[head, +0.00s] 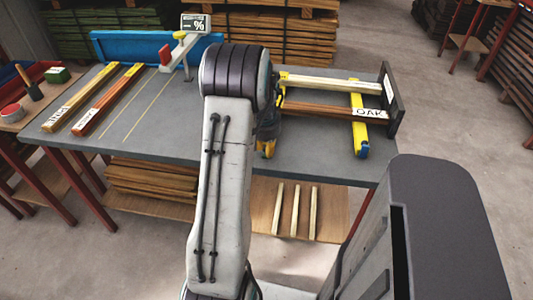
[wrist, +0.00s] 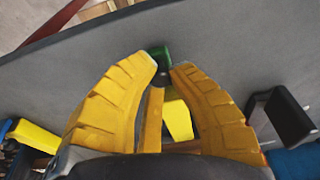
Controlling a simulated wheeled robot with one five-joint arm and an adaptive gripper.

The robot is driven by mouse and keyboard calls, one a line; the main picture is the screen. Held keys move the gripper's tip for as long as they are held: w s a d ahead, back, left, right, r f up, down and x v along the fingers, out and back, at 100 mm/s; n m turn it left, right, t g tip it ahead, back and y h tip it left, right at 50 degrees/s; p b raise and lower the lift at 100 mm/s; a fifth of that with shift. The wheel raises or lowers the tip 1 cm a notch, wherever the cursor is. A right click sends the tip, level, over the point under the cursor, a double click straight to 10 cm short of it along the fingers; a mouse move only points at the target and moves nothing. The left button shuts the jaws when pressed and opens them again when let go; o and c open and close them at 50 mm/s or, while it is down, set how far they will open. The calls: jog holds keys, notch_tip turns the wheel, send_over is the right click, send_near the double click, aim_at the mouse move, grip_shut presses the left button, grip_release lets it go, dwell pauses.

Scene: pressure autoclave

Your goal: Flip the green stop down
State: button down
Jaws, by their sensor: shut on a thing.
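My gripper's yellow fingers (wrist: 164,66) fill the middle of the wrist view. Their tips close on a small green piece, the green stop (wrist: 159,54), above the grey bench top (wrist: 240,50). The green stop has a dark round spot at its lower edge. Whether it stands up or lies down cannot be told. A yellow bar (wrist: 178,118) and an orange-brown strip (wrist: 152,120) show between the fingers, below the stop. In the head view my arm covers the stop and most of the gripper; only a dark and yellow part of the gripper (head: 268,140) shows.
Right of my arm, a pale bar (head: 320,85) and a bar labelled OAK (head: 330,110) lie near a yellow support (head: 359,120) and a dark end plate (head: 390,100). A % display (head: 196,24) stands behind. Two labelled bars (head: 108,98) lie left.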

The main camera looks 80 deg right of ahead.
jog(key=shift+a+f+h+b, duration=0.1)
jog(key=shift+f+h+b, duration=0.35)
jog(key=shift+b, duration=0.75)
jog(key=shift+r, duration=0.2)
jog(key=c, duration=1.1)
grip_release()
jog(key=shift+r, duration=0.1)
jog(key=v, duration=1.2)
jog(key=shift+a, duration=0.2)
